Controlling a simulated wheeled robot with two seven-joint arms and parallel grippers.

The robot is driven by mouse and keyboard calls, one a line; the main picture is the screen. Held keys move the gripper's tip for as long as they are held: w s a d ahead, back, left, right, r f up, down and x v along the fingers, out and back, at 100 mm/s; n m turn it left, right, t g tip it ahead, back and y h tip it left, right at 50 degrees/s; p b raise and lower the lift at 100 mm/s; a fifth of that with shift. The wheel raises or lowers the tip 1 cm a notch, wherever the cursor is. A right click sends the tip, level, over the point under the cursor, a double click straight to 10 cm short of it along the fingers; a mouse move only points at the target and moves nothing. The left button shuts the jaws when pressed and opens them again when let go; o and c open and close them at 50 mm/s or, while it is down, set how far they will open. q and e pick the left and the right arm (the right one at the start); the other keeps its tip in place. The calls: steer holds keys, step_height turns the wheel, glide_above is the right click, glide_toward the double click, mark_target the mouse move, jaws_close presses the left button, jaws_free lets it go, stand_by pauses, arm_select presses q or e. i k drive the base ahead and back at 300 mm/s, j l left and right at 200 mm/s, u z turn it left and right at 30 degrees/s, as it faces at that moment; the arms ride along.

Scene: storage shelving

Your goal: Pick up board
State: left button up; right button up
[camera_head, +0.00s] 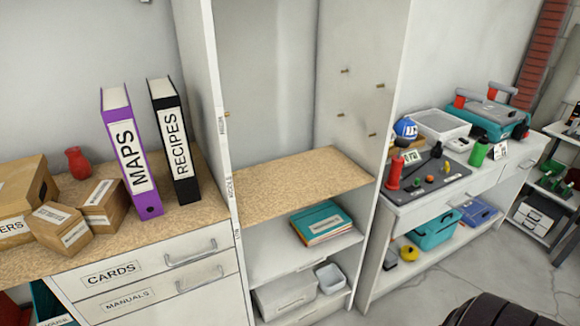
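No separate loose board can be made out for certain. A flat wood-topped board (290,188) spans the tall open white cabinet (210,110) as a shelf at mid height, and its top is bare. Small brass-coloured pegs (345,71) stick out of the cabinet's side wall above it. Neither of my grippers is in view.
A counter on the left holds the MAPS binder (128,150), the RECIPES binder (175,140), cardboard boxes (62,228) and a red vase (77,163). Teal folders (320,222) lie below the board. A workbench (460,185) with tools stands right.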

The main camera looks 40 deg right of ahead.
mark_target(263, 192)
steer(key=z, duration=1.25)
